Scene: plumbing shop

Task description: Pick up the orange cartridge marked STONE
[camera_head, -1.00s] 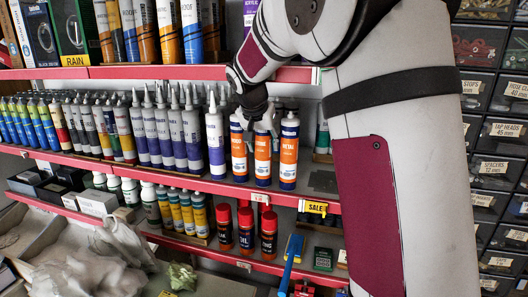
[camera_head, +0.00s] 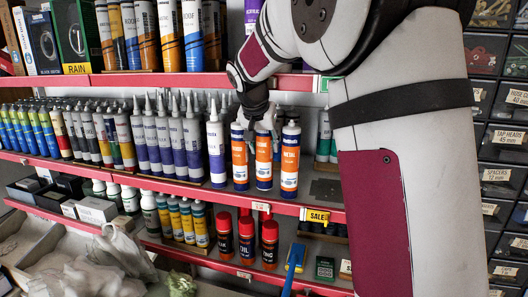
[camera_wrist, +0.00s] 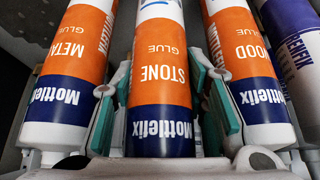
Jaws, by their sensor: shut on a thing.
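The orange STONE cartridge (camera_wrist: 158,75), with a dark blue Mottlefix band, is in the middle of the wrist view. My gripper (camera_wrist: 162,105) has its teal-padded fingers closed on both sides of it. In the head view the STONE cartridge (camera_head: 263,165) stands upright in the orange row, under my gripper (camera_head: 263,132). Its base looks slightly higher than a line between its neighbours' bases; any gap to the shelf is hard to tell. The METAL cartridge (camera_wrist: 70,50) is on the left in the wrist view, the WOOD cartridge (camera_wrist: 245,60) on the right, both close to my fingers.
A white and purple cartridge (camera_head: 215,155) stands beside WOOD, with more tubes to its left. The red-edged upper shelf (camera_head: 190,78) is above. Red-capped cans (camera_head: 246,238) stand below. The shelf right of METAL has a bare dark patch (camera_head: 325,188).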

